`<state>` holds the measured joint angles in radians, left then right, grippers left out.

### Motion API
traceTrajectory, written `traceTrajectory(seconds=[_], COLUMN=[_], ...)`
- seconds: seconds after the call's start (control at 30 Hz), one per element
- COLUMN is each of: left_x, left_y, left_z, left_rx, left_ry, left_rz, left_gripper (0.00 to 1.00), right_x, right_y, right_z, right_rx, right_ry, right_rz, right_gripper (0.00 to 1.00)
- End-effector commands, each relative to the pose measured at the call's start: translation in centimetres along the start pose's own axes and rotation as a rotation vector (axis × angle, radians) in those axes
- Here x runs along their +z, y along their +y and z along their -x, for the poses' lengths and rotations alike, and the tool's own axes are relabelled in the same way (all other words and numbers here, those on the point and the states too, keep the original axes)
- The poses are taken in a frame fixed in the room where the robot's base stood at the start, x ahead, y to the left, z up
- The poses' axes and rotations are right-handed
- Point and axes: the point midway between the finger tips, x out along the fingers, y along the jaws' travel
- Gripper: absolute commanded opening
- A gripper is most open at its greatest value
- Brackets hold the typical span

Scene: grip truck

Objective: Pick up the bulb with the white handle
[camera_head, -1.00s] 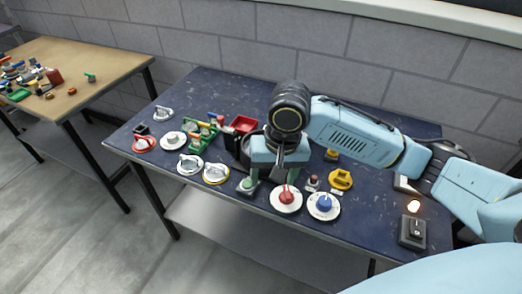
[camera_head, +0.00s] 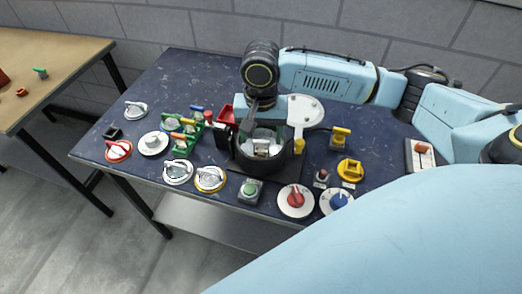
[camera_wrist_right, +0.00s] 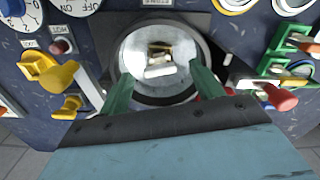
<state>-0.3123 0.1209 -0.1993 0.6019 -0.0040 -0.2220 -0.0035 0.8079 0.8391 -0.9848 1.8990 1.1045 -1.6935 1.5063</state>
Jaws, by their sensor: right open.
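The bulb with the white handle appears to be the round, clear-domed piece (camera_head: 262,139) with a pale bar in its middle. It sits in a black round holder (camera_head: 258,176) on the dark blue table. In the right wrist view the dome (camera_wrist_right: 140,50) and its white bar lie straight ahead, just past my fingertips. My right gripper (camera_head: 270,133) is above the holder, its fingers on either side of the dome. In the right wrist view its green fingers (camera_wrist_right: 162,78) are apart with nothing clearly held; contact cannot be told. My left gripper is not in view.
In front are a green button box (camera_head: 250,190) and a red-knob dial (camera_head: 296,200).

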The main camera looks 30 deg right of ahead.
Motion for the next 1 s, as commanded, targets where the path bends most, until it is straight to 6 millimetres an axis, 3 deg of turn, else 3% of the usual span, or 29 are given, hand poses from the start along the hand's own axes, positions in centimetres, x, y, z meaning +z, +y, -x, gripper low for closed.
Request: traceTrajectory(seconds=[0.1, 0.23, 0.43, 0.67, 1.0], left_x=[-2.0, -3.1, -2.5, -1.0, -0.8], left_y=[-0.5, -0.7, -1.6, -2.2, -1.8], left_z=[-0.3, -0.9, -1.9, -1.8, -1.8], left_rx=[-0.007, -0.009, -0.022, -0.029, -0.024], left_ry=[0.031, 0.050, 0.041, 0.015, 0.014], left_rz=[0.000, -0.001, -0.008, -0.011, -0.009], left_gripper=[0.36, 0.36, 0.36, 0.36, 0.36], right_x=[0.0, -0.1, -0.1, -0.1, -0.1], right_y=[0.0, 0.1, 0.2, 0.1, 0.1], right_z=[-0.7, -2.3, -5.1, -5.2, -5.2], right_rx=[0.000, 0.001, 0.002, -0.001, -0.001], right_ry=[0.000, -0.001, 0.000, 0.001, 0.001], right_rz=[0.000, 0.000, 0.001, 0.002, 0.002], right_gripper=[0.65, 0.65, 0.65, 0.65, 0.22])
